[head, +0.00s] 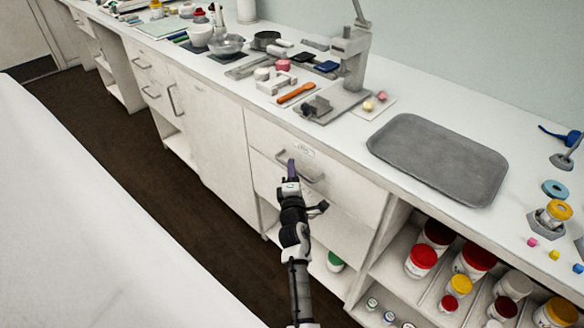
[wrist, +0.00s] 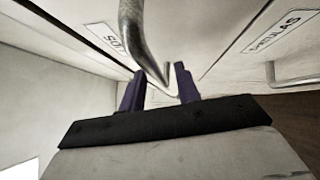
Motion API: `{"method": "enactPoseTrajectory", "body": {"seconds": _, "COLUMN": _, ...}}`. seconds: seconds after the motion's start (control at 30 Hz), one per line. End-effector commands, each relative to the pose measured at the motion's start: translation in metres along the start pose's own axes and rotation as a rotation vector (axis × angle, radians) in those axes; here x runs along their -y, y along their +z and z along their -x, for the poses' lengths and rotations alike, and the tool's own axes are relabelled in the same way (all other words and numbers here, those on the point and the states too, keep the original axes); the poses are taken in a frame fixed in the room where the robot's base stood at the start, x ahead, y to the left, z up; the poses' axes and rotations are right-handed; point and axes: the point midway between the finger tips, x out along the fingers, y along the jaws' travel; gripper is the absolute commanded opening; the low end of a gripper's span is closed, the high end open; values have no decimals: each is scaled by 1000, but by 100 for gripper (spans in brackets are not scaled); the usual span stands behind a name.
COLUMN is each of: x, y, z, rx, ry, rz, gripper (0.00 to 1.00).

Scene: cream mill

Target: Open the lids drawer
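A white drawer front (head: 345,190) under the counter has a grey bar handle (head: 312,178) and a small label too small to read. Which drawer is the lids drawer cannot be told from any readable label. My gripper (head: 291,168) is at the left part of this handle. In the wrist view, its two purple fingers (wrist: 160,88) stand apart, and a curved metal handle (wrist: 140,40) runs down toward the gap between them. Whether the fingers touch the handle cannot be told. Labels there read "SO…" (wrist: 113,42) and, partly, "SPATULAS" (wrist: 277,32).
Another handle (wrist: 295,81) shows at the right in the wrist view. On the counter are a grey tray (head: 440,160), a stand (head: 350,60) and an orange spatula (head: 296,93). Open shelves with jars (head: 422,258) lie right of the drawers. Dark floor (head: 130,165) is free along the cabinets.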

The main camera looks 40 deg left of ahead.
Motion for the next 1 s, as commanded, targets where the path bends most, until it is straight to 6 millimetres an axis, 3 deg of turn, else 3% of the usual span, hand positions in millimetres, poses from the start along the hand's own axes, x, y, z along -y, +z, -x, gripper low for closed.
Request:
{"method": "enactPoseTrajectory", "body": {"seconds": 0.13, "x": 0, "y": 0, "z": -11, "rx": -1, "ry": 0, "rz": -1, "gripper": 32}}
{"method": "enactPoseTrajectory", "body": {"seconds": 0.47, "x": 0, "y": 0, "z": -14, "rx": 0, "ry": 0, "rz": -1, "gripper": 32}}
{"method": "enactPoseTrajectory", "body": {"seconds": 0.73, "x": 0, "y": 0, "z": -14, "rx": 0, "ry": 0, "rz": -1, "gripper": 0}}
{"method": "enactPoseTrajectory", "body": {"seconds": 1.0, "x": 0, "y": 0, "z": -13, "rx": 0, "ry": 0, "rz": -1, "gripper": 0}}
